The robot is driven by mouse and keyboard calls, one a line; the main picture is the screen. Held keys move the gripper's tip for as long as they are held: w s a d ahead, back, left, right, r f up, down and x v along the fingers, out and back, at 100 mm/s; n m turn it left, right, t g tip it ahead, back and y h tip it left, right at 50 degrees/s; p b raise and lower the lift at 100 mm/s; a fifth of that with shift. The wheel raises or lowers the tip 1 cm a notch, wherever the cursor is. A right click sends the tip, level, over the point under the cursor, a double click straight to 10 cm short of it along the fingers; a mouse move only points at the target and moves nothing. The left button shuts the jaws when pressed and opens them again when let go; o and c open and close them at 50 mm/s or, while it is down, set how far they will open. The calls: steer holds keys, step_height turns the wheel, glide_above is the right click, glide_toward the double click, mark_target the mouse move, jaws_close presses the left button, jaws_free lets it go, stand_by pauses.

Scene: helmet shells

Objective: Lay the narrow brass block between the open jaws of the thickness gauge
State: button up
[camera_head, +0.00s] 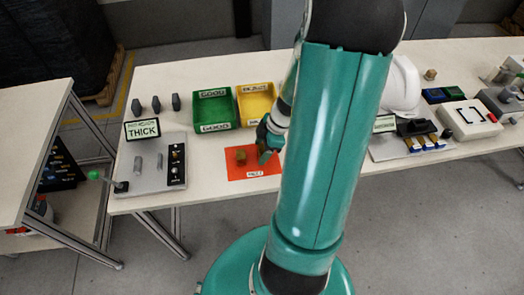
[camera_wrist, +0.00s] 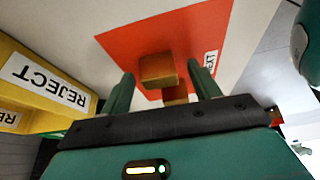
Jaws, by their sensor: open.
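The brass block (camera_head: 240,157) sits on the orange mat labelled NEXT (camera_head: 265,170). In the wrist view the brass block (camera_wrist: 157,68) lies between the two green fingers of my gripper (camera_wrist: 162,74), with a visible gap on each side. A second brass-brown part (camera_wrist: 176,95) shows behind it; I cannot tell whether it is a separate piece. My gripper (camera_head: 266,152) is open, just right of the block in the head view. The thickness gauge (camera_head: 150,183) is a grey plate at the left with two upright grey jaws (camera_head: 148,162), apart and empty between, and a sign reading THICK.
A green GOOD bin (camera_head: 213,109) and a yellow REJECT bin (camera_head: 256,104) stand behind the mat. Several small dark pieces (camera_head: 154,104) stand behind the gauge. A white helmet shell (camera_head: 402,85) and other fixtures are on the right. Bare table lies between gauge and mat.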

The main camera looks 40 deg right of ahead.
steer(key=shift+f, duration=0.1)
steer(key=shift+c, duration=0.4)
steer(key=c, duration=1.1)
